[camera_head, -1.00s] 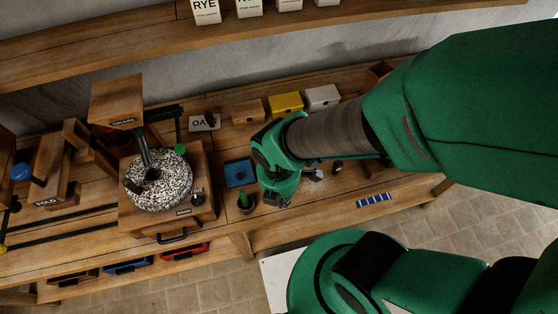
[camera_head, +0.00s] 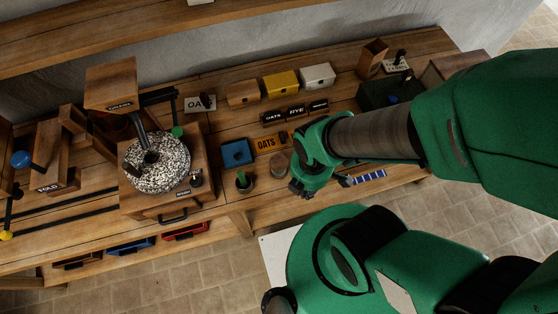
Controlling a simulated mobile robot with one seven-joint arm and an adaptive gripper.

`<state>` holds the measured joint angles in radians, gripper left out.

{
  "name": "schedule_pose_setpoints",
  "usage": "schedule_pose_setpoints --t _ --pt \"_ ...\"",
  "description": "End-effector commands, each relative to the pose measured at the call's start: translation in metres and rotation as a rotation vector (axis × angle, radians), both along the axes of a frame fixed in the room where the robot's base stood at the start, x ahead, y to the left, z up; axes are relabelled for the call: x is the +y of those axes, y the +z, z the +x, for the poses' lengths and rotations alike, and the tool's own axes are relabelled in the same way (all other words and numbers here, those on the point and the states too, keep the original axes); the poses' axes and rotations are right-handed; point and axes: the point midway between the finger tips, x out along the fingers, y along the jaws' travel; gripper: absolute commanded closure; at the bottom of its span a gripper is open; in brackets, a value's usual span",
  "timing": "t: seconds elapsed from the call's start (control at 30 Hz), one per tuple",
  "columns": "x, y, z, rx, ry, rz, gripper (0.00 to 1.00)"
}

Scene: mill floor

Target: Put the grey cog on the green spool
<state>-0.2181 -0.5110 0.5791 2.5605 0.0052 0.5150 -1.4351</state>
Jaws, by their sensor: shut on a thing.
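My gripper (camera_head: 300,189) is over the front part of the bench, with its dark fingertips pointing down. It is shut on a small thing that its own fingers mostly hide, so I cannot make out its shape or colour. I cannot pick out the grey cog for certain. A small green upright piece (camera_head: 243,180) stands in a dark round base to the left of my gripper. It may be the green spool, but it is too small to tell. A flat grey-brown disc (camera_head: 279,164) lies between that piece and my gripper.
A stone mill (camera_head: 158,172) stands left. Small boxes (camera_head: 281,83) line the back. A blue striped strip (camera_head: 369,177) lies right, near the front edge.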

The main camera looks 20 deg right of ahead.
Motion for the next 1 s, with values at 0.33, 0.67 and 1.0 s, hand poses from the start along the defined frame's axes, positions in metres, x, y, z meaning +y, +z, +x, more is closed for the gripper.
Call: schedule_pose_setpoints --t 0.33,0.67,1.0 --pt "0.002 -0.001 0.011 0.0 0.001 0.0 0.96" --pt "0.01 -0.005 0.049 0.001 0.001 0.0 0.96" --pt "0.021 -0.011 0.103 0.002 0.001 0.0 0.96"
